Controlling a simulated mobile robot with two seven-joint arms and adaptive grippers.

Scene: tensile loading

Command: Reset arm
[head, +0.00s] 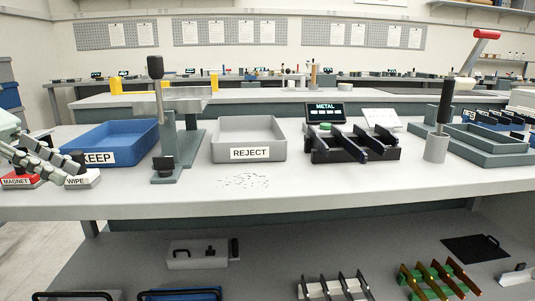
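My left gripper (62,168) comes in at the left edge, over the front left of the bench (330,185). Its two fingers look apart, with nothing seen between them. It hangs in front of the blue KEEP tray (125,137), above the red MAGNET block (18,181) and the white WIPE block (80,182), partly covering them. My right gripper is not in view.
A dark upright stand (165,125) is right of the KEEP tray. Then come the grey REJECT tray (250,152), a METAL display (325,112) with black racks, and a red-handled lever (487,35). Small specks (245,181) lie before REJECT. The front middle is otherwise clear.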

